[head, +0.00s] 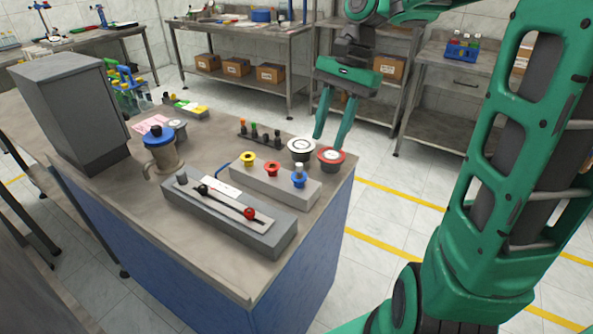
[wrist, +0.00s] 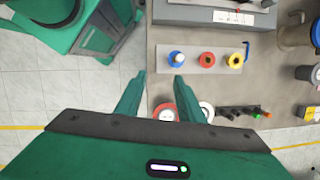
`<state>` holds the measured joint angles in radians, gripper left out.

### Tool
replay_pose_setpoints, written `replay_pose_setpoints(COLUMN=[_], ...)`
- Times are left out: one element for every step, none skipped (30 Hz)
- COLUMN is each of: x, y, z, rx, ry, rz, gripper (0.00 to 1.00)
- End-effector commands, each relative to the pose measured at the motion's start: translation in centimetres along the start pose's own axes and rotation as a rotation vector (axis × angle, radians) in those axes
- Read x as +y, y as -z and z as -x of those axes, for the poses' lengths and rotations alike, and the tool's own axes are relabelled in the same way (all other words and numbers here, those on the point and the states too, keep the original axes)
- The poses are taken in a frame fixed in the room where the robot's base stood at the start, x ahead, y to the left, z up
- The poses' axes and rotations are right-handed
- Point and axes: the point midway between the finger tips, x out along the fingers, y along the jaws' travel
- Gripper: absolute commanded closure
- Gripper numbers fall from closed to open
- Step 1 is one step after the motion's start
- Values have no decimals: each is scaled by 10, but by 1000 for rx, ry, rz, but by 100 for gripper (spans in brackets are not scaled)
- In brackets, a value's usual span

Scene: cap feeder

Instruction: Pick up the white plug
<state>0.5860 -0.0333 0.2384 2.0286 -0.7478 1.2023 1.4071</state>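The white plug (head: 299,169) stands upright in the blue ring (head: 299,181) at the right end of a grey block (head: 260,187) on the bench. In the wrist view the white plug (wrist: 176,57) shows ahead of the fingertips, in the blue ring. My gripper (head: 329,142) is open, with nothing between its fingers. It hangs above the bench's back right corner, beyond the plug in the head view. The wrist view shows the two fingers (wrist: 160,76) apart, with the plug a little off to the right of their middle.
Yellow (head: 248,158) and red (head: 272,168) rings share the block. A white-rimmed cup (head: 301,149) and a red-rimmed cup (head: 331,158) stand near my fingers. A row of small capped pegs (head: 260,135) is behind. A grey slider unit (head: 230,213) lies in front.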

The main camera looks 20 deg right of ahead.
Motion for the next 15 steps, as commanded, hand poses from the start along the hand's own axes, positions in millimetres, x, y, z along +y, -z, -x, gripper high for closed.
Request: replay_pose_setpoints(x=[-11, -16, -22, -26, -30, -33, -35, -37, -38, -39, -40, -41, -41, -41, -41], y=[2, 1, 0, 0, -1, -2, -2, -2, -2, -3, -3, -4, -5, -6, -6], z=[4, 6, 8, 10, 12, 14, 16, 17, 18, 18, 18, 16, 13, 10, 6], rx=[-25, -39, -55, -65, -75, -86, -92, -98, -104, -107, -109, -112, -114, -115, -115], ry=[2, 3, 3, 3, 3, 2, 2, 2, 2, 1, 1, 1, 0, 0, 1], rz=[-26, -42, -63, -75, -88, -100, -108, -116, -123, -128, -132, -134, -136, -137, -137], gripper=[65, 65, 65, 65, 65, 65, 65, 65, 65, 65, 65, 65, 65, 65, 65])
